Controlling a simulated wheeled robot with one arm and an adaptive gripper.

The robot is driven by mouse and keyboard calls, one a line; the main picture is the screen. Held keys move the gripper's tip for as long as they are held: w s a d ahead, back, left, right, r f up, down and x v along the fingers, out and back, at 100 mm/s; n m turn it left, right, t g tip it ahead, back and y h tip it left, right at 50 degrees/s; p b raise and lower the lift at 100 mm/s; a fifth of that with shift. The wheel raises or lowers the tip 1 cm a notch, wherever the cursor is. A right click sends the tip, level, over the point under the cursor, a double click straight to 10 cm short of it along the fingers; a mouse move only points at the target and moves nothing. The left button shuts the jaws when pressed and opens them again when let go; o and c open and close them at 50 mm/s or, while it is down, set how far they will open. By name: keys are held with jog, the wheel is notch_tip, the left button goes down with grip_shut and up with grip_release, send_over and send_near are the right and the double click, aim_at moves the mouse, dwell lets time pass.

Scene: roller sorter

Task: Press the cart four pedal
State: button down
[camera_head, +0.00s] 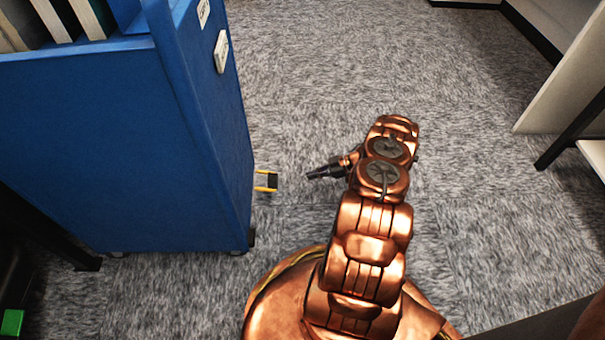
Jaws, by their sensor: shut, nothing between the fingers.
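A blue cart (120,145) stands at the left with books on its top. A small pedal (266,182) with yellow sides and a dark middle sticks out from the low right side of the cart, close to the floor. I cannot read the labels on the cart, so its number is unclear. My gripper (311,175) is shut and empty. It points left towards the pedal, with a small gap of carpet between them in the picture.
Grey carpet (460,100) is open behind and right of my arm. White shelving (575,75) with dark legs stands at the right. A green block (12,322) shows at the lower left.

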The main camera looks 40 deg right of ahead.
jog(key=shift+s+d, duration=0.45)
jog(key=shift+d, duration=0.15)
